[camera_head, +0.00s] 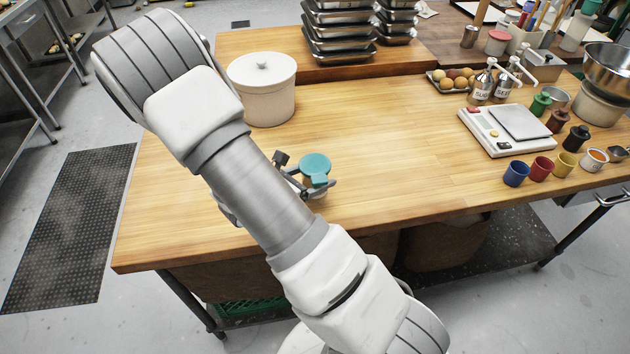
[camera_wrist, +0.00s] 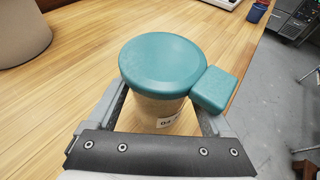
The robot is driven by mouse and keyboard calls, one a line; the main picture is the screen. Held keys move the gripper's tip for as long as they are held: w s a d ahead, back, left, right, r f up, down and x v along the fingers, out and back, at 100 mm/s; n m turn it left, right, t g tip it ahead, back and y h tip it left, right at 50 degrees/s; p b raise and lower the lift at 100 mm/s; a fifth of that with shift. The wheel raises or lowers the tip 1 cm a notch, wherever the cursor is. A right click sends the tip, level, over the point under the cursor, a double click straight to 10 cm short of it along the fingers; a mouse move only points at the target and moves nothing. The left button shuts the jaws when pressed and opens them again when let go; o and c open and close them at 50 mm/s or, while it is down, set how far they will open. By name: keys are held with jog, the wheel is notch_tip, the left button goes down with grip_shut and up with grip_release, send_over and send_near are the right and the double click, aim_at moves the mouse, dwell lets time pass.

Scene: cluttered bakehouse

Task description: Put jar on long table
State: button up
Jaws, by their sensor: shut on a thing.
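The jar (camera_head: 314,170) has a round teal lid with a square tab on one side. In the wrist view the jar (camera_wrist: 163,65) stands upright between my fingers, with a tan body and part of a white label below the lid. My gripper (camera_head: 308,186) is shut on the jar's body, below the lid. The jar is over the front part of the long wooden table (camera_head: 400,130). I cannot tell whether its base touches the tabletop, since the lid and fingers hide it.
A white lidded crock (camera_head: 262,88) stands at the back left of the table. A scale (camera_head: 507,130), small coloured cups (camera_head: 541,168) and pump bottles (camera_head: 482,82) fill the right side. Stacked metal trays (camera_head: 340,30) stand behind. The middle of the tabletop is clear.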

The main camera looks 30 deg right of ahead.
jog(key=shift+f, duration=1.05)
